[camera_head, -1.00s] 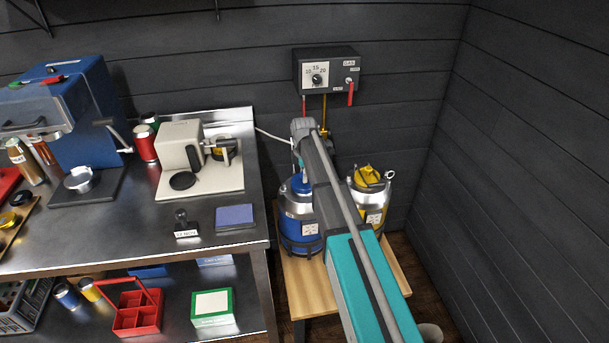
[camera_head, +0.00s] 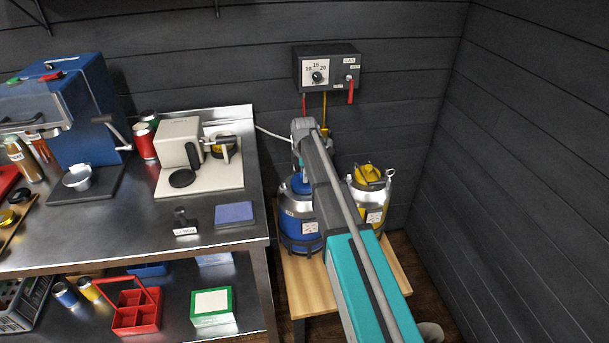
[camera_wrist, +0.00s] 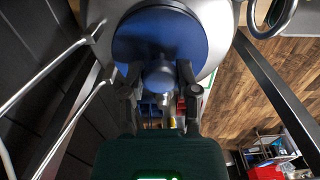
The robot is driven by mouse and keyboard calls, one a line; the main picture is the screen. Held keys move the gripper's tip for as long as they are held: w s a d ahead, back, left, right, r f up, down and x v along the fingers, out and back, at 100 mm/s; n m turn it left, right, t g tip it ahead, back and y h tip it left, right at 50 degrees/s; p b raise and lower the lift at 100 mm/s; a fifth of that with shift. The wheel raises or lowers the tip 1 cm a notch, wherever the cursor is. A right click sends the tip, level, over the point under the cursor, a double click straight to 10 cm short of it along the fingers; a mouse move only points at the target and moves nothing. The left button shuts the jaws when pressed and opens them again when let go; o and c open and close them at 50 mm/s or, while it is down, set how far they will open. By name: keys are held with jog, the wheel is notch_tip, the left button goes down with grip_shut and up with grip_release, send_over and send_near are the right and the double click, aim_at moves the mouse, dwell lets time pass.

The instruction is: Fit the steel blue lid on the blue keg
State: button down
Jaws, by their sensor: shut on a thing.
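The blue keg (camera_head: 296,222), with a silver shoulder and a white label, stands upright on a wooden stand beside the yellow keg. The steel blue lid (camera_head: 301,184) shows at the keg's top, partly hidden by my arm. In the wrist view the lid is a round blue disc (camera_wrist: 150,33) with a knob, against the keg's silver shoulder (camera_wrist: 223,32). My gripper (camera_wrist: 159,73) is shut on the lid's knob. I cannot tell whether the lid is fully seated; its contact edge is hidden.
The yellow keg (camera_head: 370,201) stands close to the right of the blue one on the wooden stand (camera_head: 309,298). A gas box (camera_head: 327,71) with hoses hangs on the wall behind. A steel bench (camera_head: 130,225) with appliances is at left.

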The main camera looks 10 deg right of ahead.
dwell(0.7)
jog(key=shift+c, duration=1.3)
grip_release()
jog(key=shift+o, duration=1.3)
jog(key=shift+r, duration=0.15)
jog(key=shift+r+p, duration=3.35)
jog(key=shift+p, duration=0.1)
jog(key=shift+s, duration=0.1)
